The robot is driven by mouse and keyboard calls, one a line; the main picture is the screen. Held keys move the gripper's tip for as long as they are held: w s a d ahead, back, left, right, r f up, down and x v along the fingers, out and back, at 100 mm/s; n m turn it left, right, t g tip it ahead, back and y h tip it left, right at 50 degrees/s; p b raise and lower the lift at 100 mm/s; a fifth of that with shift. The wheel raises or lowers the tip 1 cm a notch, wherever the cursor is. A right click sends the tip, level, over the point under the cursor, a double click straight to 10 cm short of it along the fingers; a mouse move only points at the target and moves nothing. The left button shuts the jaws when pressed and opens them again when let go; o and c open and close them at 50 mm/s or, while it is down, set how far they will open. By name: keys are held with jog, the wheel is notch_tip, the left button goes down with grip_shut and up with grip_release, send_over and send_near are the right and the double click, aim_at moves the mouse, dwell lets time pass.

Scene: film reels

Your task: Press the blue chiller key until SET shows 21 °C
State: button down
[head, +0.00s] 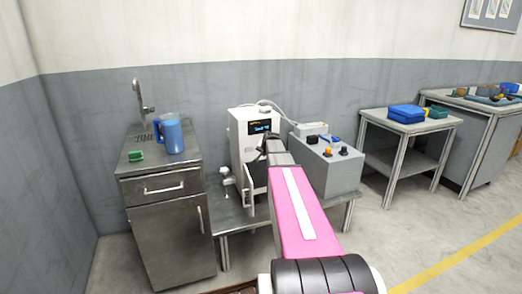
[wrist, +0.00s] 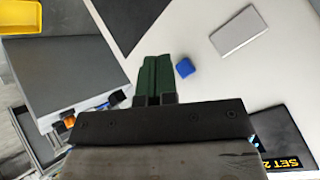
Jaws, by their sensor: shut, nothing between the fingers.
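The white chiller (head: 240,152) stands on a low metal bench in the head view, with a dark display (head: 260,127) whose text is too small to read surely. In the wrist view its white face fills much of the picture. The display (wrist: 288,155) shows at the bottom right, reading "SET 2" before the frame cuts it off. The small blue key (wrist: 184,68) is on the white face. My gripper (wrist: 155,60) has dark green fingers, shut together and empty. The fingertips appear just left of the blue key; whether they touch the face cannot be told.
A grey control box (head: 328,165) with an orange knob stands right of the chiller. A pale rectangular plate (wrist: 235,32) is on the white face. A sink cabinet (head: 165,205) with a blue jug (head: 172,135) stands left. Open floor lies at the right front.

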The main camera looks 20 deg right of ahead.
jog(key=shift+s, duration=1.75)
dwell(2.4)
jog(key=s, duration=0.4)
jog(key=shift+d, duration=0.15)
jog(key=shift+w, duration=0.25)
jog(key=w, duration=0.8)
jog(key=shift+w+a, duration=0.2)
jog(key=shift+w, duration=0.05)
dwell(2.0)
